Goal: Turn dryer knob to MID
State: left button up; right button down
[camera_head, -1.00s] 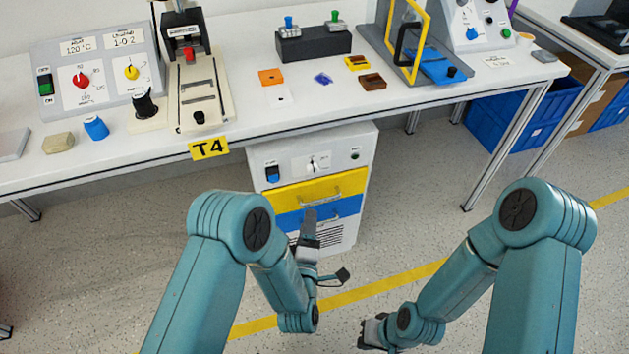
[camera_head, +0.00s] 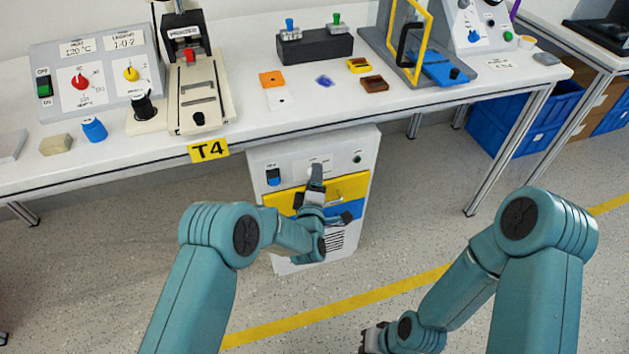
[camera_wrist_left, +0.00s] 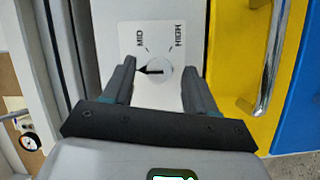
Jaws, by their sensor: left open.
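The dryer is a white cabinet (camera_head: 361,160) under the table, with a yellow drawer above a blue one. Its white knob (camera_wrist_left: 158,70) with a black pointer shows in the left wrist view. The pointer aims left in that picture, below the MID mark (camera_wrist_left: 140,38); HIGH (camera_wrist_left: 178,35) is to the upper right. My left gripper (camera_head: 315,178) is in front of the dryer's panel and hides the knob in the head view. Its open fingers stand on either side of the knob, without visible contact.
The yellow drawer's metal handle (camera_wrist_left: 270,70) is close to the right of my left fingers in the wrist view. A blue rocker switch (camera_head: 273,177) is left of the dial. The table edge with a T4 label (camera_head: 208,150) overhangs the dryer.

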pick_arm(q)
jog(key=c, duration=1)
jog(key=shift+c, duration=0.2)
jog(key=shift+d+r+m+g+y+p, duration=0.15)
jog(key=shift+m+g+y+p, duration=0.3)
jog(key=shift+m, duration=1.05)
jog(key=shift+r+m+g+y+p, duration=0.1)
jog(key=shift+m+g+y+p, duration=0.4)
jog(key=shift+m, duration=1)
jog(key=shift+d+r+m+g+y+p, duration=0.15)
jog(key=shift+m+g+y, duration=0.55)
jog(key=shift+m, duration=0.8)
jog(key=shift+a+g, duration=0.1)
jog(key=shift+g, duration=0.15)
